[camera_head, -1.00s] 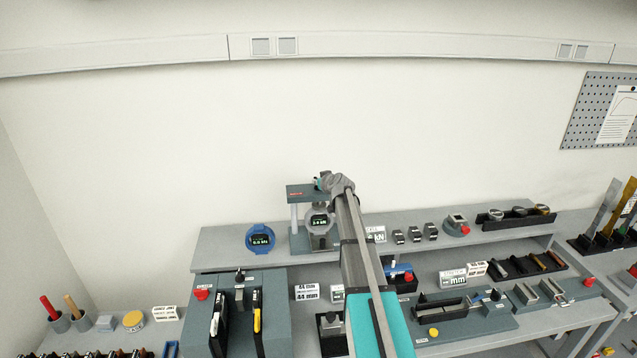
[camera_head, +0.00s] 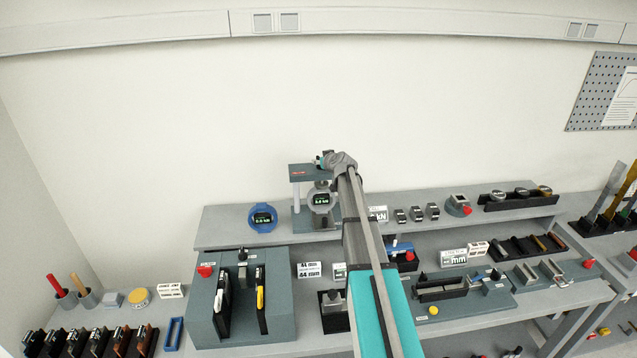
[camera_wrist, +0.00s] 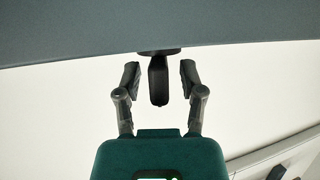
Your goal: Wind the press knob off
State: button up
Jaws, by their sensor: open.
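In the wrist view, a dark upright knob (camera_wrist: 158,82) hangs from a round dark collar under a grey plate (camera_wrist: 60,38). My gripper (camera_wrist: 159,80) is open, with one finger on each side of the knob and a gap showing on both sides. In the head view, the press (camera_head: 310,175) stands on the raised shelf, with a grey top plate, light columns and a round gauge (camera_head: 321,199) with a lit display. My gripper is at the press's top, mostly hidden behind my arm there, and the knob cannot be made out in that view.
A blue round gauge (camera_head: 262,217) stands left of the press on the shelf (camera_head: 225,232). Small dark blocks (camera_head: 416,214) sit to its right. A grey machine with a red button (camera_head: 205,271) stands on the lower bench. The wall behind is clear.

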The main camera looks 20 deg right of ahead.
jog(key=shift+m+g+h, duration=0.8)
jog(key=shift+m+h, duration=1.9)
jog(key=shift+h, duration=0.3)
